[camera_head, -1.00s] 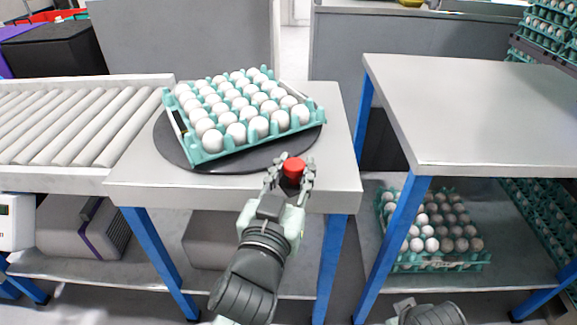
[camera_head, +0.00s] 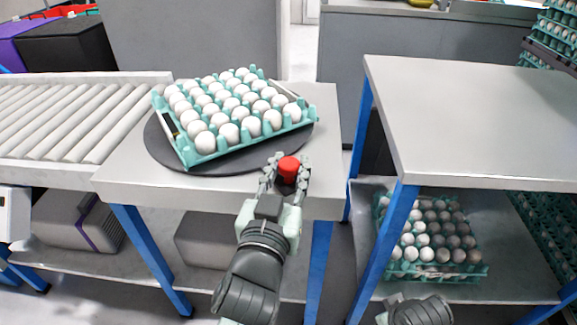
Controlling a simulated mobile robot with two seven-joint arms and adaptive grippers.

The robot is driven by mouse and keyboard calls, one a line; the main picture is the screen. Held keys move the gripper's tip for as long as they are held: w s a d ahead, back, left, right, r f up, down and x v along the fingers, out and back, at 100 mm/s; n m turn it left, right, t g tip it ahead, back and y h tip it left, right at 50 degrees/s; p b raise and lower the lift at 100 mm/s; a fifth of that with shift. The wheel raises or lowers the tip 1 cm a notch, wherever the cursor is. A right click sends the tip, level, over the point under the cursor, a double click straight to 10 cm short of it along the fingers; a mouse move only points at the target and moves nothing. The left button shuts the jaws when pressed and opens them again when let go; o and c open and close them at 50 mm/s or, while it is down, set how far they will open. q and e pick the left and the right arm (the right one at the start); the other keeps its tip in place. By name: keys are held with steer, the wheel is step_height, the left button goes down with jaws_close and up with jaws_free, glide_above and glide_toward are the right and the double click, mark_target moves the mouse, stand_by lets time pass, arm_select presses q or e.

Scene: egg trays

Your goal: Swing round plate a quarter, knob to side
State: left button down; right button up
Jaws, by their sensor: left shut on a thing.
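The dark round plate (camera_head: 160,153) lies on a small grey table and bears a green tray (camera_head: 240,145) full of white eggs. The tray sits slightly turned on the plate. The red knob (camera_head: 288,168) is at the plate's front right edge, towards me. My left gripper (camera_head: 287,175) reaches in from below and is shut on the red knob, one finger on each side of it. My right arm shows only as a dark part at the bottom right edge; its fingers are out of view.
A roller conveyor (camera_head: 70,118) adjoins the table on the left. A bare grey table (camera_head: 470,120) stands on the right, past a gap. Another egg tray (camera_head: 432,268) lies on its lower shelf. Stacked egg trays (camera_head: 553,35) stand at the far right.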

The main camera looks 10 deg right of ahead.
arm_select(q)
steer(key=c, duration=1.1)
jaws_free()
steer(key=v, duration=1.2)
steer(key=shift+c, duration=0.3)
